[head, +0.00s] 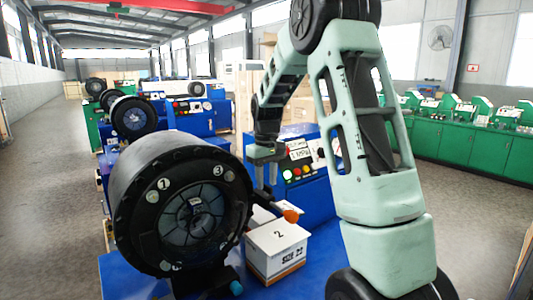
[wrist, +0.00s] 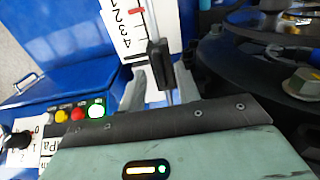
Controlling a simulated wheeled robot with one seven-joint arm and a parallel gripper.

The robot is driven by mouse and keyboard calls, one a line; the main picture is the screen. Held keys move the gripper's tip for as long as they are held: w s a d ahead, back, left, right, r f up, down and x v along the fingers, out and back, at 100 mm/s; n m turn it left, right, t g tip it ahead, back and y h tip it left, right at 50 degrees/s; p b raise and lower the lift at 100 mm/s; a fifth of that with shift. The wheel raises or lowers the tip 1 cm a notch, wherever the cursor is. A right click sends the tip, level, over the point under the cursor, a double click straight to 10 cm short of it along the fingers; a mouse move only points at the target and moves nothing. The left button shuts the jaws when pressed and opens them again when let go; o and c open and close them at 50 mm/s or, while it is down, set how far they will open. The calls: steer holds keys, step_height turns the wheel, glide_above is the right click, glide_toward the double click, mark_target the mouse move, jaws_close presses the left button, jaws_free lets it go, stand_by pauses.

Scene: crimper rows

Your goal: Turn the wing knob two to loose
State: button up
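My gripper (head: 268,172) hangs beside the right rim of the black round crimper head (head: 128,192), in front of the control panel. In the wrist view, the two grey fingers of my gripper (wrist: 162,92) stand apart. A thin metal rod with a black block (wrist: 158,65) shows between or beyond them; I cannot tell its depth, and no grip on it shows. The crimper face bears labels 1 and 3 and round metal knobs (head: 229,176). No wing knob marked 2 can be made out clearly; part of the face near my gripper is hidden.
A white box (head: 277,247) marked 2 stands right of the crimper head, below an orange-tipped handle (head: 291,216). A numbered scale (wrist: 130,28) is close to my gripper. Green machines (head: 470,147) stand far right.

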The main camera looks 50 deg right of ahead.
mark_target(267, 185)
step_height(267, 185, up, 16)
steer(key=b, duration=0.2)
steer(key=shift+r, duration=0.2)
stand_by(0.6)
